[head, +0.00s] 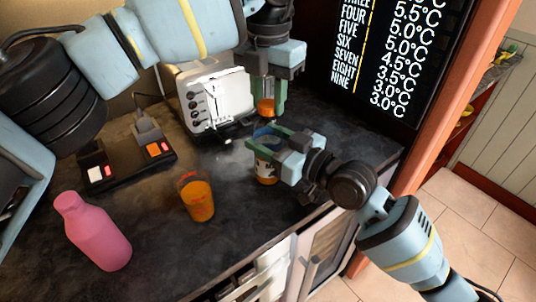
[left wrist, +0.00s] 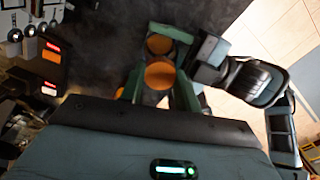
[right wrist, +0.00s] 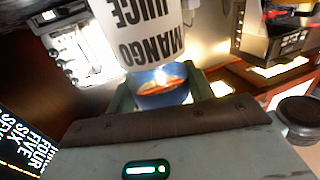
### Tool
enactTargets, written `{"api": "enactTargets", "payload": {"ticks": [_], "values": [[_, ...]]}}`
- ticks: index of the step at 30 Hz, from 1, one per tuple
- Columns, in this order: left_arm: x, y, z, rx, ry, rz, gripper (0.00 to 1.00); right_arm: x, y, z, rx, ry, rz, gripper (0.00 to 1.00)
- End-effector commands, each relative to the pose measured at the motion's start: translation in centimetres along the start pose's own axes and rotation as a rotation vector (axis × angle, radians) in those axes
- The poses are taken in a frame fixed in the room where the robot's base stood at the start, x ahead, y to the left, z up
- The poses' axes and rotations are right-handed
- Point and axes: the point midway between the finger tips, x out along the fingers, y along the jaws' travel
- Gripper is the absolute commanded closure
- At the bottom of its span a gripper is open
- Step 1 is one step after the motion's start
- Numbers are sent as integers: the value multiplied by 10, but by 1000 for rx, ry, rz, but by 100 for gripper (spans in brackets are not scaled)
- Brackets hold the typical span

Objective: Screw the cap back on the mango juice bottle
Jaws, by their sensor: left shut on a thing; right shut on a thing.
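The mango juice bottle (head: 266,172) has a white label with dark lettering and a blue band. It is upright near the counter's right edge. My right gripper (head: 263,139) is shut around its upper part; the right wrist view shows the label (right wrist: 148,30) and the blue band (right wrist: 160,88) between the fingers. My left gripper (head: 267,98) is shut on the orange cap (head: 266,106), above the bottle and apart from it in the head view. In the left wrist view, the cap (left wrist: 160,75) sits between the fingers, with another orange round shape just beyond it, perhaps the bottle's top.
A glass of orange juice (head: 197,199) and a pink bottle (head: 92,231) stand on the dark counter. A white appliance with knobs (head: 218,100) is behind, left of my grippers. A temperature board (head: 400,55) is at back right.

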Motion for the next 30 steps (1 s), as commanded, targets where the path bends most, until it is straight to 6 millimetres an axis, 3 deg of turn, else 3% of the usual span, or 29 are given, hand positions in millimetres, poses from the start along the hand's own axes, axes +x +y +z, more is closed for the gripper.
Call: {"api": "enactTargets", "payload": {"ticks": [30], "values": [[1, -2, -1, 1638, -2, -2, 96, 0, 0, 1, 1, -1, -1, 100]]}}
